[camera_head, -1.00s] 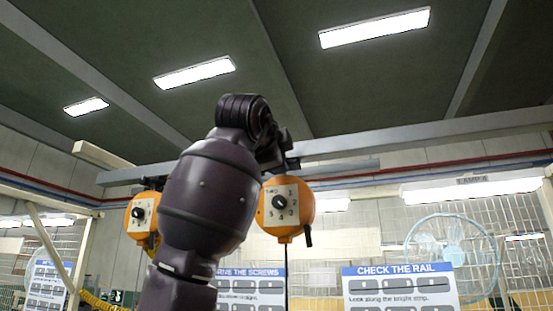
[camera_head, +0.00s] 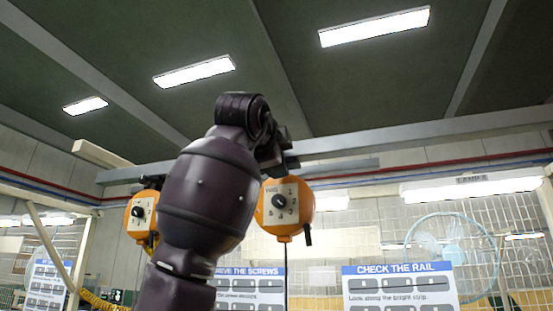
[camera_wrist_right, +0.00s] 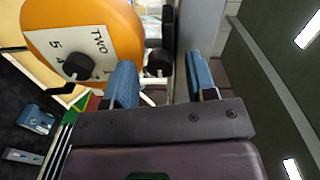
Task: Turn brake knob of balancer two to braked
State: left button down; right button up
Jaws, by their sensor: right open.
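Balancer two is an orange round housing (camera_head: 268,226) hanging under a grey rail, with a pale numbered plate and a black dial (camera_head: 279,201). In the right wrist view, the housing (camera_wrist_right: 90,18) fills the upper left, its plate reading TWO, with a black dial (camera_wrist_right: 78,67). A second black knob (camera_wrist_right: 158,62) sits at the housing's top side, in the gap beyond my right gripper's fingertips (camera_wrist_right: 162,82). The blue-padded fingers are apart and hold nothing. I cannot read a brake marking. In the head view my arm mostly hides this gripper. My left gripper is out of view.
Another orange balancer (camera_head: 135,224) hangs to the left, partly behind my arm. The grey overhead rail (camera_head: 430,133) runs close to balancer two's top. Instruction boards (camera_head: 400,285) and a fan (camera_head: 450,255) stand behind. The space right of balancer two looks clear.

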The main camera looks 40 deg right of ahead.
jog(key=b+v, duration=0.2)
jog(key=v, duration=0.8)
jog(key=shift+s+a, duration=0.25)
jog(key=shift+a, duration=0.1)
jog(key=shift+f, duration=0.1)
